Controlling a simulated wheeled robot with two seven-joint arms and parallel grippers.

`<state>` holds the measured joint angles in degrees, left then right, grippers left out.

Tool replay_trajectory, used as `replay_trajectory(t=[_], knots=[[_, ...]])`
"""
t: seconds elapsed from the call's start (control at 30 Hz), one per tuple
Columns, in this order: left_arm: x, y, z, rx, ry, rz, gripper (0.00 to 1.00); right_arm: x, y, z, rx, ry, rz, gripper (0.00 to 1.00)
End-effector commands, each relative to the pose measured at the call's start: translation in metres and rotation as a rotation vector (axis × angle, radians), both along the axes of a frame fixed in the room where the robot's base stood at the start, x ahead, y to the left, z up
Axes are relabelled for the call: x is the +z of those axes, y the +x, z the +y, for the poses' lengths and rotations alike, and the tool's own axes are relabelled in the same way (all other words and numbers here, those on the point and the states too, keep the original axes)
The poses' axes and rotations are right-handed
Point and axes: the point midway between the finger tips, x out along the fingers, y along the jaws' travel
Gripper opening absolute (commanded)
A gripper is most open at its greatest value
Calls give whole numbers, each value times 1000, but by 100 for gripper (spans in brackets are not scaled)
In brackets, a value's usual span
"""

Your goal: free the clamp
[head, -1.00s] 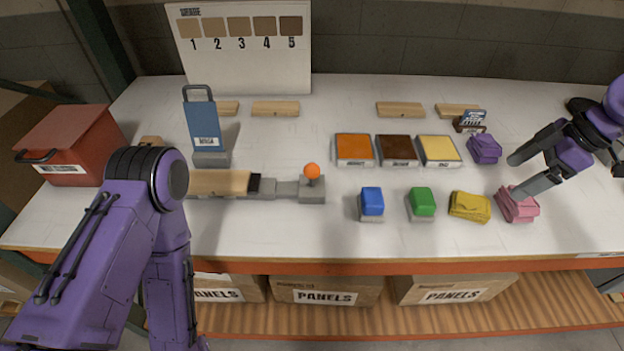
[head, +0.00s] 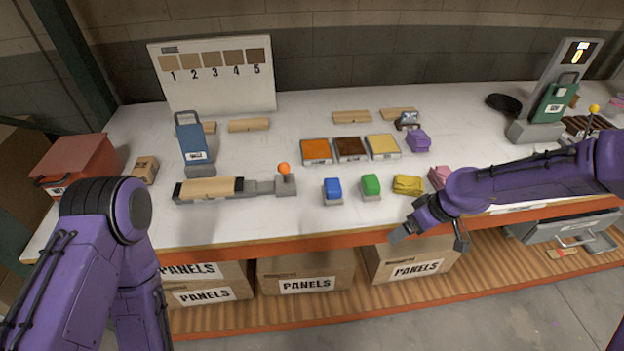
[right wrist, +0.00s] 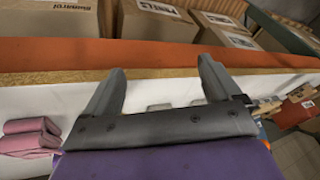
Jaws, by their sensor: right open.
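The clamp (head: 270,187) is a grey fixture with an orange ball knob (head: 284,168) at its right end, on the front left part of the table. A light wooden panel (head: 210,188) lies at its left, its right end at a dark jaw. The knob stands up above the grey block. My right gripper (head: 428,240) is open and empty at the table's front edge, right of the clamp and apart from it. Its two spread fingers also show in the right wrist view (right wrist: 160,90). My left arm comes in at the left, but its gripper is out of view.
Blue (head: 332,189) and green (head: 370,186) blocks and yellow (head: 407,185) and pink cloths (head: 439,177) stand along the front, right of the clamp. Orange, brown and yellow trays (head: 349,149) lie behind. A blue-handled tool (head: 193,144) stands behind the panel. A red bin (head: 78,162) is far left.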

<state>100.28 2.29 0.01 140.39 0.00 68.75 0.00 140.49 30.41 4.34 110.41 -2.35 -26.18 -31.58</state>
Motion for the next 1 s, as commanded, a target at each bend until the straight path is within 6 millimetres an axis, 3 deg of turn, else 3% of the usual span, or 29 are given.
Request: replay_trajectory(t=[0.37,0.57,0.7,0.83,1.0], knots=[[-33,0,0,0,1,-1,0,-132,-67,11,-395,-48,88,91],[-58,0,0,0,0,0,0,-212,-137,5,-673,-125,109,91],[-81,0,0,0,0,0,0,-259,-208,-12,-901,-216,81,91],[-95,0,0,0,0,0,0,-273,-261,-32,-1059,-285,15,91],[-97,0,0,0,0,0,0,-270,-280,-41,-1129,-310,-33,91]])
